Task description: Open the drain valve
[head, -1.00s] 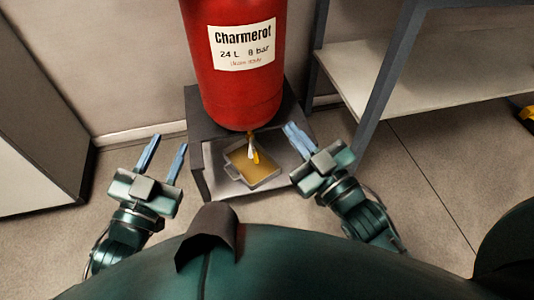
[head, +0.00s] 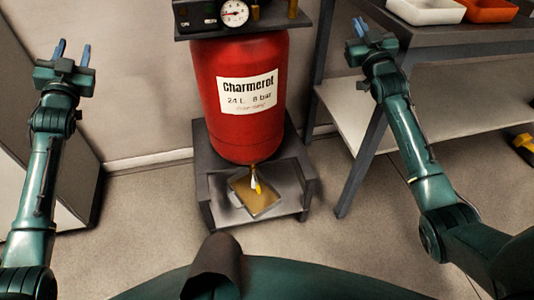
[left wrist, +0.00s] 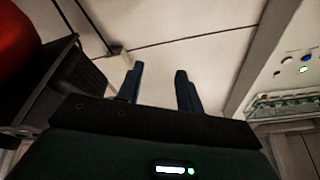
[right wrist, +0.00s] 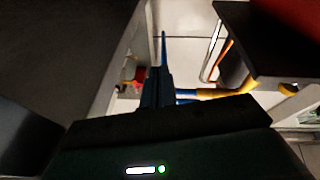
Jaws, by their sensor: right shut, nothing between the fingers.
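The red tank (head: 225,125) stands upright on a dark stand. Under its bottom is the drain valve (head: 257,186), a small yellow piece pointing downward with a white sliver beside it. I cannot tell whether the white part is water or hardware. Below it a shallow pan (head: 238,205) with a brownish inside sits on the stand. My left gripper (head: 72,52) is open and empty, up and left of the tank, and its parted fingers show in the left wrist view (left wrist: 158,85). My right gripper (head: 358,27) is shut and empty, right of the tank near the table, far from the valve.
A dark panel with a pressure gauge (head: 234,13) tops the tank. The stand (head: 208,200) is low, with clear floor in front. A grey table (head: 460,38) at the right holds white and orange trays (head: 490,10). A cabinet (head: 60,160) is at the left.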

